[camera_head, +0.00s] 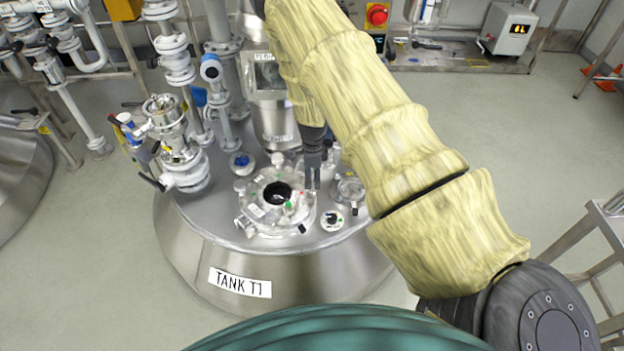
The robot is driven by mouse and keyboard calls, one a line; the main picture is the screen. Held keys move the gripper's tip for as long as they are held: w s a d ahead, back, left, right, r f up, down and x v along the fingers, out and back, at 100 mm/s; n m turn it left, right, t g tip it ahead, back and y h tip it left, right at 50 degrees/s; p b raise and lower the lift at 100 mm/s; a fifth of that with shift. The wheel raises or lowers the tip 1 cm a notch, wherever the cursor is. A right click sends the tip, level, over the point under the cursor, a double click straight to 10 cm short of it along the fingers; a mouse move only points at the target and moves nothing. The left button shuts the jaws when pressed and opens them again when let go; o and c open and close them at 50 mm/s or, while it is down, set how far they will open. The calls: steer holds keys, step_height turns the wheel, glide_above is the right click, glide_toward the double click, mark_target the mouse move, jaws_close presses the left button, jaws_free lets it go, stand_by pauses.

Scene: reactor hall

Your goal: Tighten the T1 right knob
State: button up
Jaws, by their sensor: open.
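The tank T1 (190,245) stands in the middle with its "TANK T1" label on the front. A round hatch (262,228) with a dark round glass (278,193) sits on its top, with several small clamp knobs around its rim. I cannot tell for sure which one is the right knob; the hatch's right side is partly behind my gripper. My gripper (312,184) points down above the right edge of the hatch, open and seemingly empty. I cannot tell whether its fingertips touch anything.
A valve stack (180,160) rises at the tank's left, and a transmitter (211,70) on a pipe stands behind. A column with a small display (268,72) stands close behind the hatch. A steel frame (606,225) is at the right.

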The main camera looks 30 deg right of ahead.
step_height(320, 180, up, 10)
steer(key=shift+f, duration=0.2)
